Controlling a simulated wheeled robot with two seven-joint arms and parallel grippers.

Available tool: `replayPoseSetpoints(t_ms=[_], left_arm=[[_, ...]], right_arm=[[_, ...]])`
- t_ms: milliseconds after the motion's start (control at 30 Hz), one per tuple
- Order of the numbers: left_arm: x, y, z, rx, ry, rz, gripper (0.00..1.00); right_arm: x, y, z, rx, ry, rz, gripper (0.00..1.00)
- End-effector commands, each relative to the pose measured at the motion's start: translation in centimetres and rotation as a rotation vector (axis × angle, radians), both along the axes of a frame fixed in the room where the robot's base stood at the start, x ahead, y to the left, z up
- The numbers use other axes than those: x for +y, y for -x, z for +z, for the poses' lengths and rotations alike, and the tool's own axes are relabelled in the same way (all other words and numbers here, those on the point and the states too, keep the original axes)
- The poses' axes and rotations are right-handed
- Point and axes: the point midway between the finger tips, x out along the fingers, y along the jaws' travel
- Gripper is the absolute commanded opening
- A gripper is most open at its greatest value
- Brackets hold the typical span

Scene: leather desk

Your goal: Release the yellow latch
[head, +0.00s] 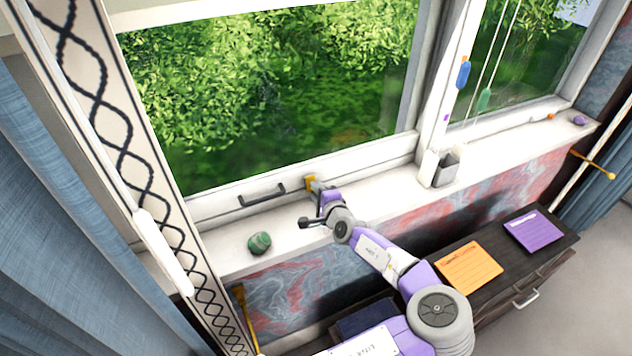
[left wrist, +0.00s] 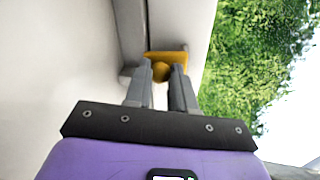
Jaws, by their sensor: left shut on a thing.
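The yellow latch (head: 311,183) sits on the lower rail of the window sash, to the right of a dark handle (head: 262,195). In the left wrist view the latch (left wrist: 166,57) shows as a yellow plate with a rounded knob. My left gripper (head: 316,188) reaches to it from below right in the head view. Its two grey fingers (left wrist: 160,74) are shut on the latch's knob, one on each side. The fingers hide part of the knob. My right gripper is not in view.
A green striped stone (head: 259,243) lies on the sill left of my gripper. A grey and white holder (head: 440,168) stands on the sill to the right. Orange (head: 469,267) and purple (head: 534,231) notes lie on the dark cabinet below.

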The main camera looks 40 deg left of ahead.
Motion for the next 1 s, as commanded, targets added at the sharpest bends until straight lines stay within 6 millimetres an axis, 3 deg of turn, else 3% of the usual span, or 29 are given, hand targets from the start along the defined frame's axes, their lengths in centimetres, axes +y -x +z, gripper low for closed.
replayPoseSetpoints(t_ms=[33,500,800,1000], left_arm=[[0.0,0.1,1.2,0.014,0.034,0.002,0.0],[-0.1,0.1,3.0,0.164,0.332,0.002,0.0],[0.4,-0.1,4.4,0.279,0.562,0.004,0.0],[0.9,-0.3,5.2,0.362,0.723,0.004,0.0]], right_arm=[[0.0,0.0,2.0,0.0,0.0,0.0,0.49],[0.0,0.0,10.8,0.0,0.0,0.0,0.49],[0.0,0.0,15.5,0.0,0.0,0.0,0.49],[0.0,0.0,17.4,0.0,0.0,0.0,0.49]])
